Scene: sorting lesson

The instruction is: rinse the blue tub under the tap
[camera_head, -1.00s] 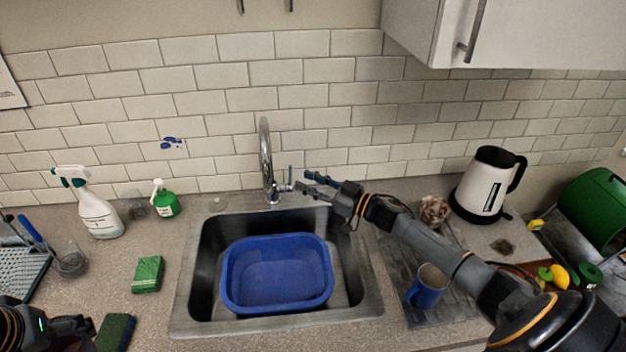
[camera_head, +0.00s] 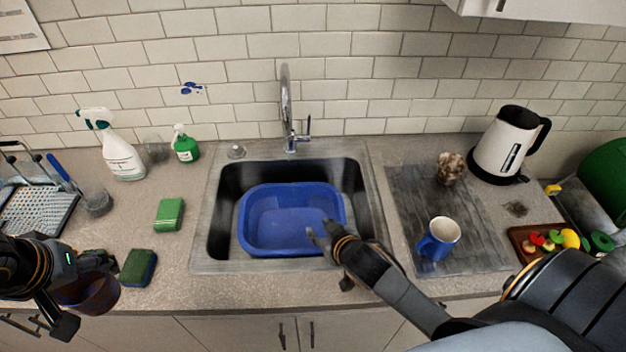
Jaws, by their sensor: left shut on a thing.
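The blue tub (camera_head: 262,245) sits upright in the sink (camera_head: 226,190); I cannot tell whether water is in it. The tap (camera_head: 287,110) stands behind the sink with its lever on the right, and no stream shows below its spout. My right gripper (camera_head: 319,232) is over the tub's front right part, its fingers apart and empty; I cannot tell if they touch the tub. My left gripper (camera_head: 84,268) is at the lower left, shut on a dark brown pot (camera_head: 95,294) near the counter's front edge, well away from the tub.
Left of the sink are a green sponge (camera_head: 169,214), a darker sponge (camera_head: 139,267), a glass (camera_head: 97,200), a spray bottle (camera_head: 121,155) and a green soap bottle (camera_head: 185,146). Right are a blue mug (camera_head: 437,241) on the drainboard (camera_head: 415,190), a kettle (camera_head: 506,147) and a food tray (camera_head: 524,241).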

